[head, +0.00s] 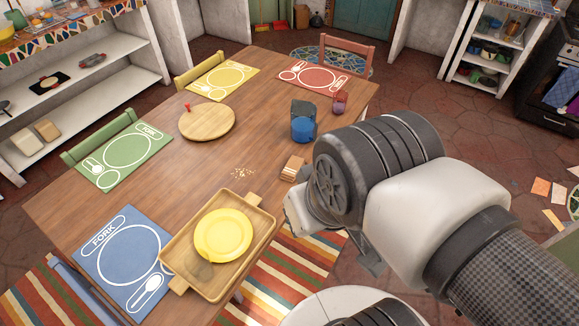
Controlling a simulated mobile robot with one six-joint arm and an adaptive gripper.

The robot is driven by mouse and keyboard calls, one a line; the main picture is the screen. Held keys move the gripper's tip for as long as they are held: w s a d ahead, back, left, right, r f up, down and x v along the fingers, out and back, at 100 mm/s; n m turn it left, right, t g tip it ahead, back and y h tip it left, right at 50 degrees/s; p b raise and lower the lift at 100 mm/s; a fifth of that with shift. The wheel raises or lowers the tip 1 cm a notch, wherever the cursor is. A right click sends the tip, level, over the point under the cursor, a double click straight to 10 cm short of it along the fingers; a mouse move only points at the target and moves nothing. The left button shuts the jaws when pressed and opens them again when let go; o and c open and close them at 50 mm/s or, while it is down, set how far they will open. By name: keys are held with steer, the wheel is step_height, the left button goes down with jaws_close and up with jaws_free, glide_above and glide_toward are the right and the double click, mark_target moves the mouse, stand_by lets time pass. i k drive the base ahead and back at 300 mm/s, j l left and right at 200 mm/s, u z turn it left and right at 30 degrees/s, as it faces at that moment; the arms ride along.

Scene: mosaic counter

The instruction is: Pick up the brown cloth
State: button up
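A small tan-brown folded or layered item (293,168) lies on the wooden table near its right edge, just left of my wrist; it may be the brown cloth, but I cannot tell for sure. My arm comes in from the lower right, and its large dark joint and white links cover the area right of the table. A dark piece at the end of my gripper (368,258) shows below the wrist. The fingertips are hidden, so I cannot see whether it is open or shut or holds anything.
The table (170,195) holds a tray (262,222) with a yellow plate (223,234), a round board (207,122), a blue cup (303,128), a reddish cup (340,101) and several placemats. Crumbs (242,173) lie mid-table. Chairs surround it. Papers or tiles (541,187) lie on the floor at right.

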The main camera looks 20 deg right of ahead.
mark_target(291, 168)
steer(key=i+l+u, duration=0.15)
steer(key=l+u, duration=0.15)
steer(key=i+l+u, duration=0.15)
steer(key=l+u, duration=0.4)
steer(key=l, duration=0.25)
steer(key=i+l+u, duration=0.1)
steer(key=l+u, duration=0.2)
steer(key=l, duration=0.85)
steer(key=i+l, duration=0.15)
steer(key=l, duration=0.7)
steer(key=j+u, duration=0.05)
